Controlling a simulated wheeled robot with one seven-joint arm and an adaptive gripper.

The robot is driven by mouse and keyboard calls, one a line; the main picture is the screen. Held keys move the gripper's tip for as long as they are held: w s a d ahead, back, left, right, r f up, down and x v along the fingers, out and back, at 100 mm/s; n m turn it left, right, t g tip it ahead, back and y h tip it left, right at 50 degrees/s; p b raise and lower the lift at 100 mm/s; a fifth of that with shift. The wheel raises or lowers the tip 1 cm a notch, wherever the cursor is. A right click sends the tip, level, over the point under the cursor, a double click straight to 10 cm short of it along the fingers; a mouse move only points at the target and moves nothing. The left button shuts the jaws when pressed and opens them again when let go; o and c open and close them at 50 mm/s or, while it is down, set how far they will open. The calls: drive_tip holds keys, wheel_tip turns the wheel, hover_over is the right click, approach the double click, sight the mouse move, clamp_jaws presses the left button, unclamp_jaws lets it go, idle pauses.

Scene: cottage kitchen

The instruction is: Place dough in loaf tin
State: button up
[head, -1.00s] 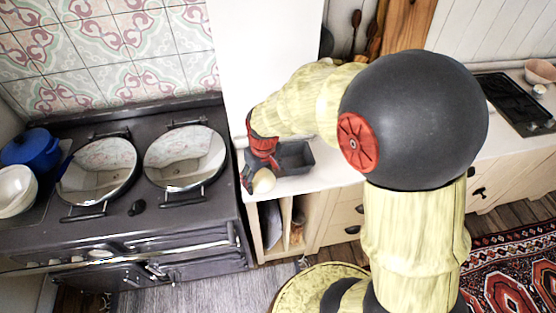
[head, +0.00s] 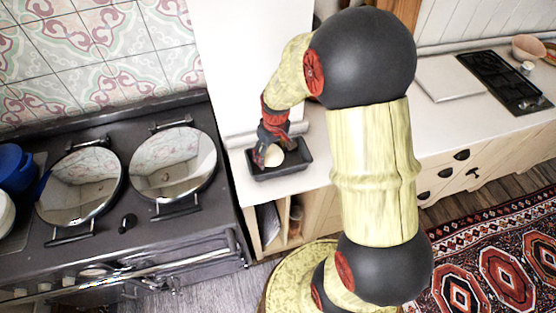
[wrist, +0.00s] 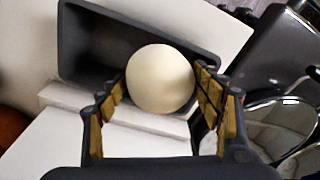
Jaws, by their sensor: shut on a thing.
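The dough (head: 274,157) is a pale round ball, and it also shows in the wrist view (wrist: 160,78) between the fingertips. My gripper (head: 268,154) is shut on it; both fingers show in the wrist view (wrist: 160,88). The loaf tin (head: 292,172) is a dark rectangular tin on the white counter. In the head view the dough overlaps the tin's opening. In the wrist view the tin (wrist: 85,45) lies beyond the dough, which covers part of its near rim. I cannot tell how high the dough is above the tin floor.
A dark range cooker with two round shiny lids (head: 172,165) stands left of the counter. A blue pot (head: 14,167) is at its far left. Right along the counter are a white board (head: 450,78), a black hob (head: 500,80) and a pink bowl (head: 528,47).

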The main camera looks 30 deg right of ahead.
sight(277, 154)
drive_tip(key=d+f, duration=0.3)
drive_tip(key=shift+w+f, duration=0.35)
drive_tip(key=shift+d+f+b, duration=0.2)
drive_tip(key=shift+f+b, duration=0.15)
drive_tip(key=shift+f, duration=1.45)
drive_tip(key=shift+f, duration=0.2)
drive_tip(key=o, duration=1.5)
drive_tip(key=shift+o, duration=0.2)
